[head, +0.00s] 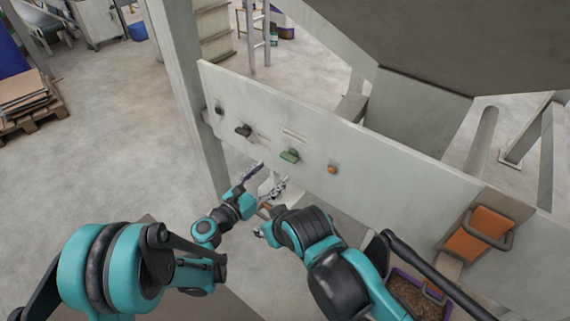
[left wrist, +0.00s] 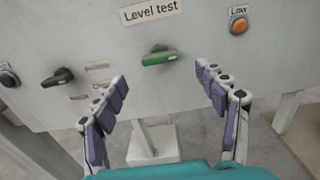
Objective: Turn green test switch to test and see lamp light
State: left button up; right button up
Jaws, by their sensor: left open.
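The green test switch (head: 289,156) sits on the pale panel (head: 380,165), and in the left wrist view the green switch (left wrist: 160,58) is under a "Level test" label (left wrist: 151,11). Its handle lies roughly sideways. The orange lamp (head: 332,168) is to its right; in the left wrist view the lamp (left wrist: 239,26) sits under a "Low" label. I cannot tell if it is lit. My left gripper (head: 267,178) is open and empty, its fingers apart below the switch, not touching it. My right arm (head: 315,240) comes in from below; its gripper is not clearly seen.
A black switch (head: 243,130) and a dark knob (head: 219,109) are left of the green switch. An orange handled piece (head: 478,234) is at the panel's right. A purple bin of pellets (head: 415,295) stands below. A post (head: 190,90) is at left.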

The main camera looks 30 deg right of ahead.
aim_at(286, 160)
pick_arm(q)
jog(key=b+x, duration=0.1)
jog(key=x, duration=0.5)
jog(key=shift+w+d+f+b, duration=0.1)
jog(key=shift+d+b, duration=0.05)
jog(key=shift+b, duration=0.2)
jog(key=shift+w+d, duration=0.2)
jog(key=shift+d, duration=0.25)
jog(key=c, duration=1.1)
